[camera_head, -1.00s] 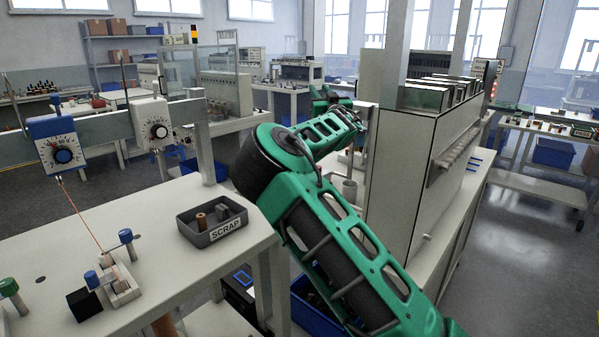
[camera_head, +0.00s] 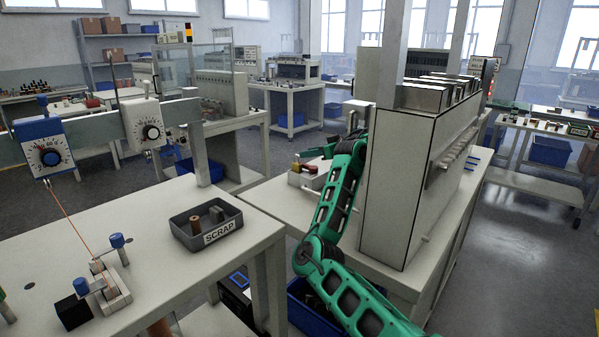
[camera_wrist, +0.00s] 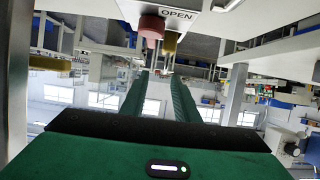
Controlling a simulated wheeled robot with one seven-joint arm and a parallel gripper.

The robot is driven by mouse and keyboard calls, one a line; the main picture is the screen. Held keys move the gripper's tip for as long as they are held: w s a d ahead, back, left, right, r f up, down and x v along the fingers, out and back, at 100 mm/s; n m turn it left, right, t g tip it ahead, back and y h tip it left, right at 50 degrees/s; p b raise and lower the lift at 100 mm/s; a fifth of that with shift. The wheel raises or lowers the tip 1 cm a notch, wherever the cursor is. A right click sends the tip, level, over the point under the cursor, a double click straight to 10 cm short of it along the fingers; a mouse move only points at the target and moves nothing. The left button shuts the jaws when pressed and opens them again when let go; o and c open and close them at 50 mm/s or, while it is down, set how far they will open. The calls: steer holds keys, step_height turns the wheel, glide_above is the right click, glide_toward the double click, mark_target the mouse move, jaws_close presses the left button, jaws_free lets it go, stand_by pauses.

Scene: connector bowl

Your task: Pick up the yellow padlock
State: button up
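A small yellow item, which looks like the yellow padlock (camera_wrist: 170,42), shows in the wrist view beside a larger red item (camera_wrist: 151,26), just under an OPEN label. In the head view, small yellow and red items (camera_head: 310,168) sit on a pale box on the bench behind my arm; the padlock's shape is too small to make out. My gripper (camera_wrist: 160,73) has its two green fingers apart with nothing visible between them. The yellow item lies beyond the fingertips, above them in the wrist picture.
The tall pale machine (camera_head: 410,185) stands close to the right of my arm. The front-left table carries a grey SCRAP tray (camera_head: 178,232) and a clamp fixture (camera_head: 112,288). Bare bench top lies around the pale box (camera_head: 303,181).

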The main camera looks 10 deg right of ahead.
mark_target(301, 164)
steer(key=shift+g, duration=0.3)
steer(key=x, duration=0.5)
steer(key=shift+s+a+f, duration=0.1)
steer(key=shift+f, duration=0.3)
steer(key=x, duration=0.5)
steer(key=shift+a, duration=0.45)
jaws_close()
